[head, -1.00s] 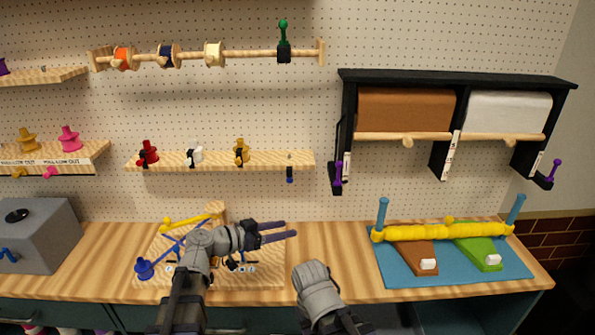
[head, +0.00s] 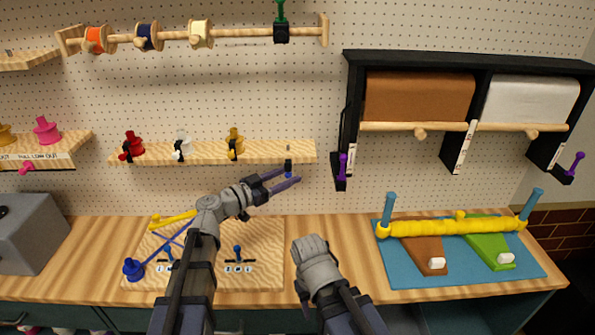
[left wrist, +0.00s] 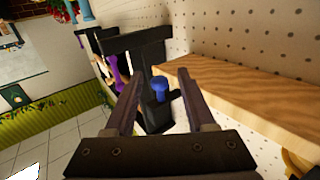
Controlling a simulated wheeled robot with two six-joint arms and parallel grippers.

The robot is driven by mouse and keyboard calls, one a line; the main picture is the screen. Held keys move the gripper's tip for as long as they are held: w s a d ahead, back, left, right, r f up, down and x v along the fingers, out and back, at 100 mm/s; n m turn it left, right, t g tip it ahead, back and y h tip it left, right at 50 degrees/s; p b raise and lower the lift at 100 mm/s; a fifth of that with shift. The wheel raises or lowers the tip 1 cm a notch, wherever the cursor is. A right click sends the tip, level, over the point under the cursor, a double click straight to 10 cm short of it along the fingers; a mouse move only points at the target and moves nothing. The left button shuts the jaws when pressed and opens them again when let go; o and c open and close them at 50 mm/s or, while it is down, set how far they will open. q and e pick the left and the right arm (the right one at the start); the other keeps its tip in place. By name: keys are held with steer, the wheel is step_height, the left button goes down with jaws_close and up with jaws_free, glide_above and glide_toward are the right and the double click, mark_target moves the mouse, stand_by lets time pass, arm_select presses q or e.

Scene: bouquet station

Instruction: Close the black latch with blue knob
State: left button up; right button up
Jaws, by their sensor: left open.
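The black latch (head: 288,164) with a blue knob (head: 289,174) hangs at the right end of the middle wooden shelf in the head view. In the left wrist view the black latch (left wrist: 155,116) and its blue knob (left wrist: 159,86) lie between my finger lines, beside the shelf end. My left gripper (head: 286,179) is open and empty, its fingers reaching right, close to the knob. It also shows in the left wrist view (left wrist: 160,76). Contact with the knob cannot be told. Of my right arm only a grey link shows; its jaws are not visible.
The wooden shelf (head: 205,154) holds red, white and yellow spools with latches. To the right is a black paper-roll rack (head: 353,90) with a purple-knobbed latch (head: 342,168). Below lie a wooden board (head: 262,262) and a blue mat (head: 455,273).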

arm_select(q)
steer(key=shift+x, duration=2.05)
jaws_close()
